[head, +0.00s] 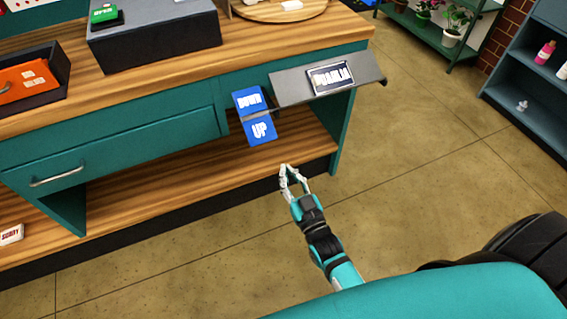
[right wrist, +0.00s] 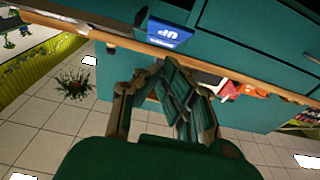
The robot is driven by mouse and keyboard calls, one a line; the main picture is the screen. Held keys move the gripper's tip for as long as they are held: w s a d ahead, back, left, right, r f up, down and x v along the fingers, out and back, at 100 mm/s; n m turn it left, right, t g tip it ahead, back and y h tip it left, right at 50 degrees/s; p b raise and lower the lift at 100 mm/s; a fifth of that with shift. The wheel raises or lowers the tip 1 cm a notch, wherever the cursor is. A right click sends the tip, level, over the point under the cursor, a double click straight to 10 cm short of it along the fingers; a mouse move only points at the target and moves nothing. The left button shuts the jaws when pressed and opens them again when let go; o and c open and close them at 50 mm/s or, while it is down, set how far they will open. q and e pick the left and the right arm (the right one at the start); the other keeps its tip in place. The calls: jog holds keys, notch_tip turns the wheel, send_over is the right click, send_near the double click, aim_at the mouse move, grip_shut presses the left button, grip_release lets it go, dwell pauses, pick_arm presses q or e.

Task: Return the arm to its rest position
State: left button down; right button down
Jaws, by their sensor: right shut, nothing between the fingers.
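My right gripper (head: 291,174) is in front of the workbench, over the floor near the lower shelf's front edge. It is shut and empty, and it touches nothing that I can see. Its fingers also show in the right wrist view (right wrist: 165,85), with the teal bench front beyond them. The blue DOWN/UP switch (head: 260,130) is on the bench front, above and to the left of the gripper in the head view; its UP part also shows in the right wrist view (right wrist: 165,32). My left gripper is not in view.
A grey panel (head: 290,88) with a dark label sticks out beside the switch. The wooden lower shelf (head: 160,178) and the drawer handle (head: 57,174) are to the left. Open floor (head: 430,190) lies to the right, with a dark shelf unit (head: 530,125) beyond.

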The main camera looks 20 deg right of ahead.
dwell(0.5)
jog(key=shift+f, duration=0.1)
jog(key=s+a+f+n+g, duration=0.1)
jog(key=s+f+g, duration=0.4)
jog(key=f, duration=0.8)
jog(key=s+f+g, duration=0.3)
jog(key=s+f, duration=0.3)
jog(key=f, duration=0.7)
jog(key=s+d+f+g, duration=0.1)
jog(key=s+f+g, duration=0.2)
jog(key=s, duration=0.6)
jog(key=s+d+f+g, duration=0.2)
jog(key=s+f+g, duration=0.2)
jog(key=s+f, duration=0.4)
jog(key=s+d+f+n+g, duration=0.1)
jog(key=s+f, duration=0.5)
jog(key=s, duration=0.6)
jog(key=d+g, duration=0.1)
jog(key=g, duration=0.1)
jog(key=shift+s+d+g+h+p, duration=0.25)
jog(key=shift+g+h+p, duration=0.05)
jog(key=shift+p, duration=0.1)
